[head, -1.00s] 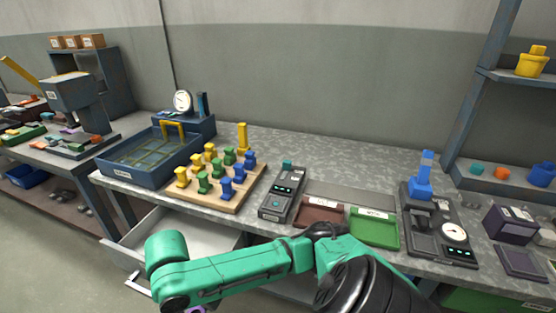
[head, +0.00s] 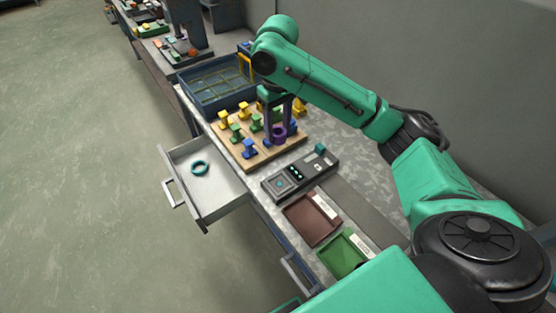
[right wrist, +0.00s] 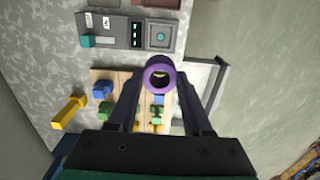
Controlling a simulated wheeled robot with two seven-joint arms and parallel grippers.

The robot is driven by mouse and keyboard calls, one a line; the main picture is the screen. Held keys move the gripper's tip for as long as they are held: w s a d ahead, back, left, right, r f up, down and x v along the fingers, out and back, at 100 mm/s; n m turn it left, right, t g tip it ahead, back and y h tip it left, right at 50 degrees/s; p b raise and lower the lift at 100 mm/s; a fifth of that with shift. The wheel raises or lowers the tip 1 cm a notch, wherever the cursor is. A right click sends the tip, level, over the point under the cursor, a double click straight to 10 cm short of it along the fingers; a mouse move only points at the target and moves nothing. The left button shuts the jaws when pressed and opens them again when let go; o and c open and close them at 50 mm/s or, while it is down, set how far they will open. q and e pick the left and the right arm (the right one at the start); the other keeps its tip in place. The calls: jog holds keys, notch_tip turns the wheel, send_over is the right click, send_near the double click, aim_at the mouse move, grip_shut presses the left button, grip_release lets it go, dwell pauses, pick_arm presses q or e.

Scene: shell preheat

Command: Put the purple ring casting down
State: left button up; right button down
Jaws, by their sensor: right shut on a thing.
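The purple ring casting (head: 279,133) is held between the fingertips of my right gripper (head: 279,122). In the right wrist view the ring (right wrist: 149,76) sits between the two dark fingers (right wrist: 160,90), its hole facing the camera. In the head view the ring shows over the right part of the wooden board (head: 263,158) with yellow, green and blue pegged pieces. Its exact height above the board I cannot tell. My arm and gripper hide some pieces. My left gripper is not in view.
An open drawer (head: 225,190) below holds a teal ring (head: 200,168). A grey device (head: 300,174) with lit buttons, a brown tray (head: 311,220) and a green tray (head: 344,255) stand nearer. A blue bin (head: 212,88) stands beyond the board. The counter right of the board is partly bare.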

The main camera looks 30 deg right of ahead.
jog(key=f, duration=0.6)
jog(key=s+f, duration=0.1)
jog(key=f, duration=1.2)
jog(key=shift+s, duration=0.15)
jog(key=shift+f, duration=0.15)
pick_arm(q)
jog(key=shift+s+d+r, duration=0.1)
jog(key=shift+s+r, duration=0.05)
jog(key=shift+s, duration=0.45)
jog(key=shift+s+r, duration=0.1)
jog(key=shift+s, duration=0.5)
pick_arm(e)
jog(key=shift+c, duration=1.6)
grip_release()
jog(key=shift+f, duration=0.1)
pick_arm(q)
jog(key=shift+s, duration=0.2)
